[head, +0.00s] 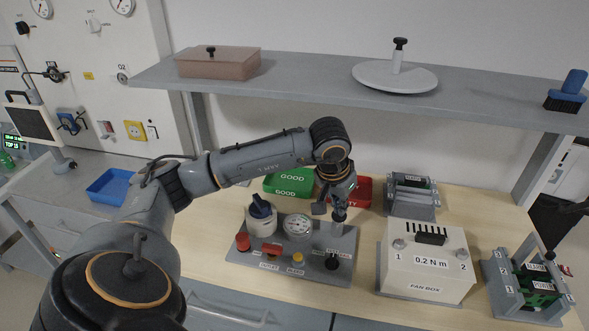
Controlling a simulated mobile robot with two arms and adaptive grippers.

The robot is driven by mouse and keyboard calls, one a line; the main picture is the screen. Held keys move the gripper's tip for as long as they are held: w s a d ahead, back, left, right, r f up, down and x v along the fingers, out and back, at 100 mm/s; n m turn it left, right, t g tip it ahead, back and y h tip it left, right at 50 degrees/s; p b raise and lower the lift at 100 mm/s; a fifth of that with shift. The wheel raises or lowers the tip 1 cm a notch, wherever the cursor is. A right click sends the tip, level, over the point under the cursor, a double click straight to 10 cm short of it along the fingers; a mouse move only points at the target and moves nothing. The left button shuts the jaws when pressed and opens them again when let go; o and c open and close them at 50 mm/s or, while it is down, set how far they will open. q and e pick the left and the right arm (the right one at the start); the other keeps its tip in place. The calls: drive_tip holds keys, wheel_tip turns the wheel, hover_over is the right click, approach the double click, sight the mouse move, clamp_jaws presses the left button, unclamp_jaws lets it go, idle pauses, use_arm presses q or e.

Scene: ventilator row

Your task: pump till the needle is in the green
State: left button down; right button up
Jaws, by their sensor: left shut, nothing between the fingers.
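A grey pump panel (262,257) lies on the wooden bench. It carries a round white gauge (298,226), whose needle and colour zones are too small to read. My left gripper (339,214) is shut and empty, pointing down over a pale upright post (334,230) at the panel's back right. I cannot tell whether it touches the post. My right gripper is not in view.
A green bin (290,182) and a red bin (363,192) stand behind the panel. A white fan box (425,270) and a grey rack with green modules (530,280) stand to the right. A grey shelf (310,88) overhangs the back.

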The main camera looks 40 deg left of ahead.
use_arm(q)
drive_tip(key=shift+r+p, duration=0.95)
drive_tip(key=shift+r, duration=0.35)
drive_tip(key=shift+f+b, duration=1.4)
drive_tip(key=shift+b, duration=0.15)
drive_tip(key=shift+r+p, duration=0.9)
drive_tip(key=shift+r, duration=0.5)
drive_tip(key=shift+f, duration=0.1)
